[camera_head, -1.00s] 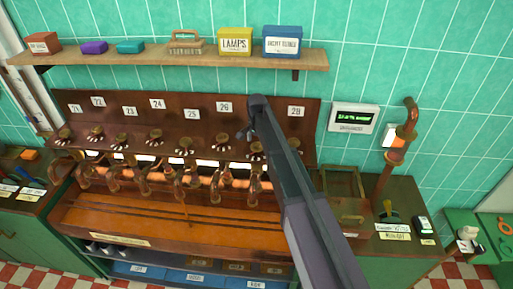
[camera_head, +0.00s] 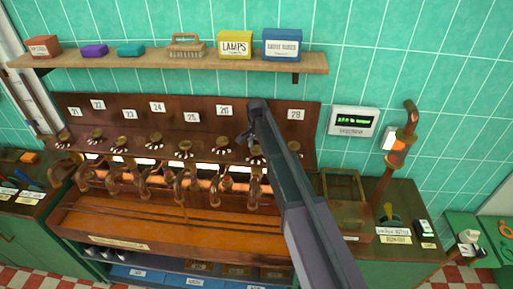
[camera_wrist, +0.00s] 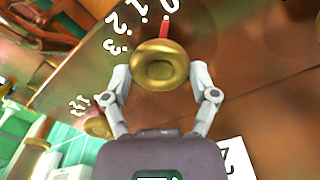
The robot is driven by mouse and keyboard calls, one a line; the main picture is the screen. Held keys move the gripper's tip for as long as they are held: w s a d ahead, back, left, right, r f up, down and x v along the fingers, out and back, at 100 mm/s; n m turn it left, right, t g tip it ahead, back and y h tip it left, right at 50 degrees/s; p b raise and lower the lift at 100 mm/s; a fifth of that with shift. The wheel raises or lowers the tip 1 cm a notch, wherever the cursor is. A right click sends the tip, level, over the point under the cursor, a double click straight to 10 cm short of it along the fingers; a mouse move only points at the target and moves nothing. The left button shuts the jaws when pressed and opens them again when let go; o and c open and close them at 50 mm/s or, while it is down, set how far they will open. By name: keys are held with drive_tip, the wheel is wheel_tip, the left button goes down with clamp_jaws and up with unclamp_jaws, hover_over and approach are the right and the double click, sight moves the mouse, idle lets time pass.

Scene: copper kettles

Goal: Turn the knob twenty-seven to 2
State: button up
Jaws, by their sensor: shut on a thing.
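A row of brass knobs stands on the brown sloped panel (camera_head: 75,104). The knob between 26 and 28, taken as knob twenty-seven (camera_head: 255,150), shows beside my arm in the head view; its number plate is hidden. In the wrist view the round brass knob (camera_wrist: 160,66) sits between the two grey fingers of my gripper (camera_wrist: 161,76), which is shut on it. A red pointer (camera_wrist: 164,28) sticks out from the knob towards the top of the picture. White digits, with 1, 2 and 3 readable, curve to its left; its exact mark is hard to tell.
Knob 26 (camera_head: 222,141) and knob 28 (camera_head: 294,146) stand close on either side. Copper spouts (camera_head: 190,182) run below the knobs. A shelf (camera_head: 150,62) with boxes hangs above. A small green-lit display (camera_head: 353,121) is on the wall to the right.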

drive_tip(key=shift+n, duration=0.4)
drive_tip(key=n, duration=1.1)
drive_tip(key=shift+a, duration=0.1)
idle(0.4)
drive_tip(key=o, duration=1)
drive_tip(key=shift+r, duration=0.1)
